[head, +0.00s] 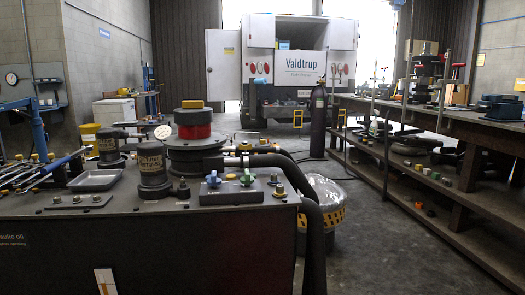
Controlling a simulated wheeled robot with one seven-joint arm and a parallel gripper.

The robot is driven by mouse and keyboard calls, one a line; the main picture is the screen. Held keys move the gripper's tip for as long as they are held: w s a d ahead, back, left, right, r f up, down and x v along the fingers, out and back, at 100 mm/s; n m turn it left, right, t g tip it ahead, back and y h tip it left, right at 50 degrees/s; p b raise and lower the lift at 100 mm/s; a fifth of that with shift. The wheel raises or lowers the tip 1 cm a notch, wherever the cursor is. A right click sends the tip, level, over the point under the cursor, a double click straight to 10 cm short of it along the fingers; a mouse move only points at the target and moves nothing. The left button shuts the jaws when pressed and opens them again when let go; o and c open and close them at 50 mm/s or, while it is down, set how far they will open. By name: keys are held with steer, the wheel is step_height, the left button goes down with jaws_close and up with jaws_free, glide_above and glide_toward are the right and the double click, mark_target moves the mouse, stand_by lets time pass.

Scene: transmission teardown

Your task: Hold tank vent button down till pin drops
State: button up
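A dark tank unit (150,240) fills the lower left of the head view, with partly legible lettering on its front. On its top stands a wide round fitting with a red band (193,131) and a yellow cap (193,104). A small round-headed piece (183,190) stands left of the panel. I cannot tell which part is the vent button or the pin. My gripper is not in view.
A metal tray (95,180) and hand tools (35,172) lie on the tank top at left. Dark hoses bend down its right side by a yellow-black striped drum (333,218). A long shelved bench (440,190) runs along the right. The floor between is mostly clear.

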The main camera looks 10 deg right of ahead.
jaws_close()
stand_by(0.3)
stand_by(1.6)
